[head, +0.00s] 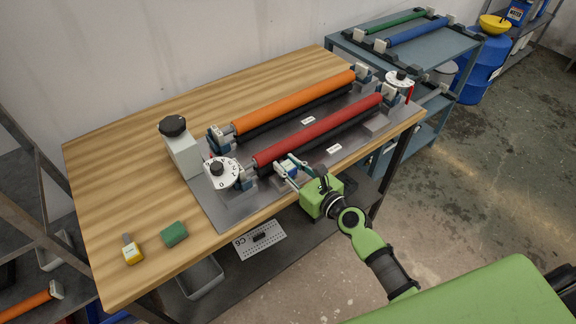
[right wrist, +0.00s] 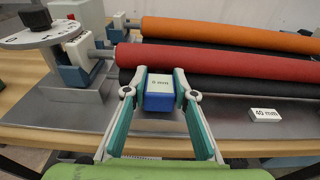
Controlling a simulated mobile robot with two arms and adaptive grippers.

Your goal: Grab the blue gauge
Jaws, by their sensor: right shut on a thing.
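The blue gauge (right wrist: 159,97) is a small blue block with a white top marked in mm; the digit is hard to read. It sits between the two fingers of my right gripper (right wrist: 160,92), which is shut on it, just in front of the red roller (right wrist: 215,62). In the head view the right gripper (head: 285,171) reaches in from the lower right, over the machine's front edge, and the gauge (head: 292,167) is partly hidden by the fingers. I cannot tell whether the gauge touches the metal plate. My left gripper is not in view.
The orange roller (head: 295,103) lies behind the red one. Dials (head: 222,172) stand at the ends of the machine's metal base (head: 212,209). A white 40 mm block (right wrist: 265,115) lies right of the gripper. A green block (head: 173,234) and a yellow-white item (head: 131,251) lie at the table's left front.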

